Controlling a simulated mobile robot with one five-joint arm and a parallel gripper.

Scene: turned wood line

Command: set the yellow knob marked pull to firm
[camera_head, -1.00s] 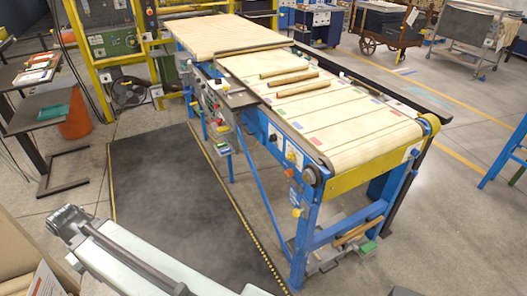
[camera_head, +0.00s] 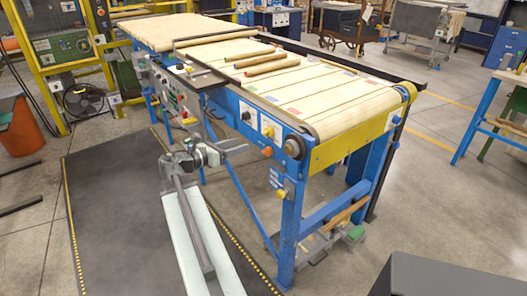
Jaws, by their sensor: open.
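Small controls sit on the blue side frame of the conveyor (camera_head: 330,137): a black knob (camera_head: 246,116), a yellow knob (camera_head: 268,131) on a white plate, an orange knob (camera_head: 267,151) below it, and another yellow knob (camera_head: 282,193) on the front leg. Their lettering is too small to read, so I cannot tell which is marked pull, or its setting. My gripper (camera_head: 232,147) is open and empty, in front of the side frame, left of these knobs. It looks apart from them.
Wooden rods (camera_head: 264,64) lie on the belt. A control panel with buttons (camera_head: 172,97) is further back along the side. A dark floor mat (camera_head: 125,215) with a yellow edge lies left of the conveyor. A dark grey box (camera_head: 440,275) stands at the lower right.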

